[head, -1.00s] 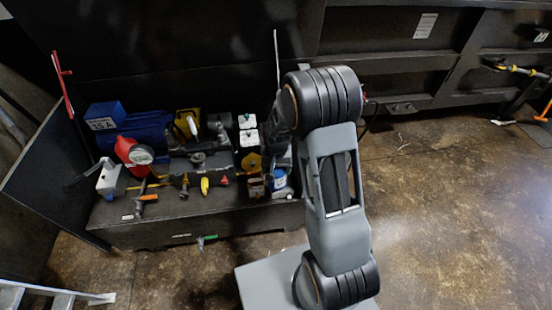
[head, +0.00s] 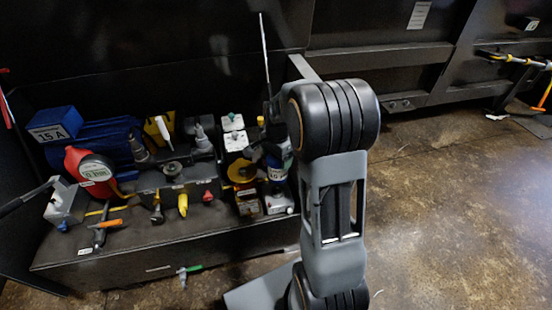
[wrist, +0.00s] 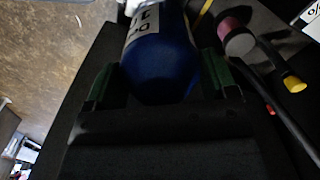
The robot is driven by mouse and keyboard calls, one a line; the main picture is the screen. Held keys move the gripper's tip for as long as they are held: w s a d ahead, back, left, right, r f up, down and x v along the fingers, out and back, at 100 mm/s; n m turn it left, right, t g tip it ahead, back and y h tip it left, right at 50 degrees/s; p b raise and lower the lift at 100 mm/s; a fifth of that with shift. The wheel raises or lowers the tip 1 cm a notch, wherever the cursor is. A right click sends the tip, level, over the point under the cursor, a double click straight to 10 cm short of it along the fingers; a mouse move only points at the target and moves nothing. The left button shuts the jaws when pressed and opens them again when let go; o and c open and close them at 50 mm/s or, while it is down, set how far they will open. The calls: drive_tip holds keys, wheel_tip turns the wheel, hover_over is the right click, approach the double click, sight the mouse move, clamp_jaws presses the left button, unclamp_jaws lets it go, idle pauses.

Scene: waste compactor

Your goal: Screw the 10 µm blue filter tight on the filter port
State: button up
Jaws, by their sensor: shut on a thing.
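The blue filter (head: 278,173) stands upright at the right end of the bench in the head view, partly hidden behind my arm. Its white label reads roughly "10 µ". In the wrist view the blue filter (wrist: 160,68) fills the space between the green-edged fingers of my gripper (wrist: 163,84), which is shut on it. In the head view my gripper is mostly hidden by the arm and hard to make out. A whitish block (head: 279,204) shows directly below the filter. The filter port and its threads cannot be made out, so I cannot tell how the filter sits on it.
A yellow round part (head: 241,173), white-topped containers (head: 233,140) and small brown boxes (head: 247,203) crowd the filter's left. Open floor lies right.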

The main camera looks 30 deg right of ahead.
sight(275, 175)
drive_tip(key=shift+r, duration=0.1)
idle(0.3)
drive_tip(key=shift+f+b, duration=1.7)
drive_tip(key=shift+f, duration=1.2)
drive_tip(key=shift+s+r+n, duration=0.1)
drive_tip(key=shift+r+n, duration=0.15)
drive_tip(key=shift+n, duration=1.05)
drive_tip(key=shift+r+n, duration=0.2)
drive_tip(key=shift+n, duration=1.1)
drive_tip(key=shift+n, duration=2.5)
drive_tip(key=shift+n, duration=0.3)
drive_tip(key=shift+n, duration=0.7)
drive_tip(key=shift+d+n, duration=0.1)
drive_tip(key=shift+n, duration=1.5)
